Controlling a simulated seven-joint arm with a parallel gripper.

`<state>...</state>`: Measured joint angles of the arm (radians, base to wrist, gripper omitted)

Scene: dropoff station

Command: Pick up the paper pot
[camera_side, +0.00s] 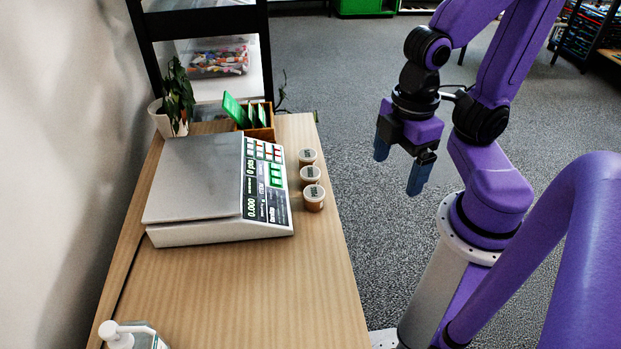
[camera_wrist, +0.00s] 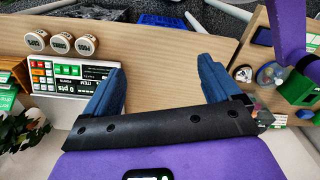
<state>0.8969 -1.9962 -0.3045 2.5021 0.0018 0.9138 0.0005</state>
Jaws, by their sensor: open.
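Three small brown pots with pale, labelled lids stand in a row on the wooden table, beside the scale's right edge in the side view: a far pot (camera_side: 307,157), a middle pot (camera_side: 310,176) and a near pot (camera_side: 314,198). Their lids also show at upper left in the wrist view as a left pot (camera_wrist: 37,41), a middle pot (camera_wrist: 62,43) and a right pot (camera_wrist: 87,45). The lettering is too small to tell which is the paper pot. My gripper (camera_side: 400,168) is open and empty, with blue fingers, right of the pots and apart from them.
A grey-topped scale (camera_side: 195,180) with a keypad stands left of the pots. Behind it are a potted plant (camera_side: 175,100) and a wooden box with green cards (camera_side: 258,120). The table's near middle (camera_side: 260,290) is bare.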

